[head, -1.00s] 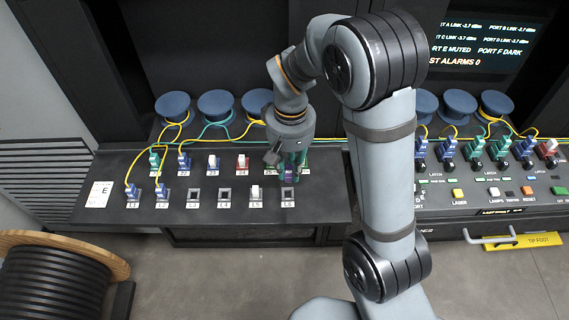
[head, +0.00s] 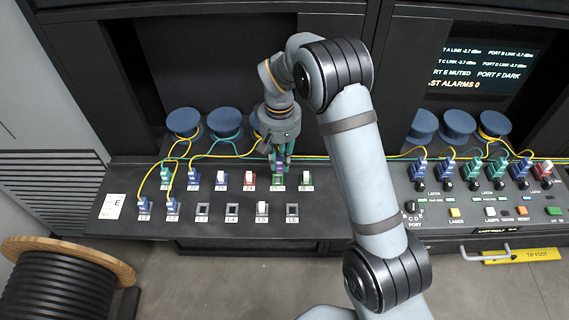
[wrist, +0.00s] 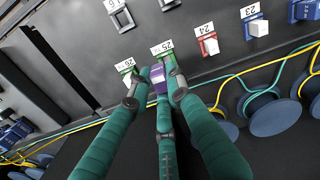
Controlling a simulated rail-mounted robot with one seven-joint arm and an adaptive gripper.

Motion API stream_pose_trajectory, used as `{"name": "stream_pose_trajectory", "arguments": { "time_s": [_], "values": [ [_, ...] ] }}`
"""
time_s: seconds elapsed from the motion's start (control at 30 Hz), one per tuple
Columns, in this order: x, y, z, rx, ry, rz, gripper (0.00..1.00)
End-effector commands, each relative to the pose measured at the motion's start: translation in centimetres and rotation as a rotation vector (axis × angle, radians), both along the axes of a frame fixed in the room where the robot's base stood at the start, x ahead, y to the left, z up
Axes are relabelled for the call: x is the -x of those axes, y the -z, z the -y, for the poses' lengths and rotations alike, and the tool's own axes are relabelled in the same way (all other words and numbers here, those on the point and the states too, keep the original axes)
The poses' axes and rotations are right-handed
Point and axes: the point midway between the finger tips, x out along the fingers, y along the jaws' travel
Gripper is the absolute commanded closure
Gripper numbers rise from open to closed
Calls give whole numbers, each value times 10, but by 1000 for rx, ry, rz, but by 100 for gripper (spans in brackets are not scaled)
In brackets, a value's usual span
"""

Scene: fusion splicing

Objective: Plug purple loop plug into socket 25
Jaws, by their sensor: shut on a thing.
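The purple plug (wrist: 158,78) is between my gripper's green fingers in the wrist view; only a small purple patch of it (head: 279,167) shows in the head view. My gripper (wrist: 160,85) is shut on it and points down at the back row of the panel. The plug is right at socket 25 (wrist: 169,63), a green-edged socket beside the "25" label. Fingers and plug cover most of that socket, so I cannot tell whether the plug is seated in it or just above it.
Socket 26 (head: 306,178), green with a white insert, is close on the right. Red socket 24 (head: 249,180) is on the left. Front-row frames (head: 292,211) are partly empty. Yellow and green cables (head: 230,153) and blue spools (head: 225,122) lie behind.

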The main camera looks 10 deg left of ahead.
Motion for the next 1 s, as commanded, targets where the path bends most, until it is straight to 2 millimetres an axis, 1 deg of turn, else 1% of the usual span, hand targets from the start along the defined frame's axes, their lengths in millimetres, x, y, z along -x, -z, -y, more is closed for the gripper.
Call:
{"name": "stream_pose_trajectory", "arguments": {
  "time_s": [0.03, 0.17, 0.23, 0.3, 0.6, 0.8, 1.0],
  "values": [
    [-5, -4, -4, 0, 0, 0, 100],
    [-16, -3, -11, 0, 0, 0, 100],
    [-16, 12, -12, 1, 0, -1, 100],
    [-16, 21, -11, 1, 0, -1, 100],
    [-16, 50, -11, 0, 0, 0, 100],
    [-16, 61, -11, -1, 0, 1, 100],
    [-16, 63, -11, -1, 0, 1, 100]
  ]
}}
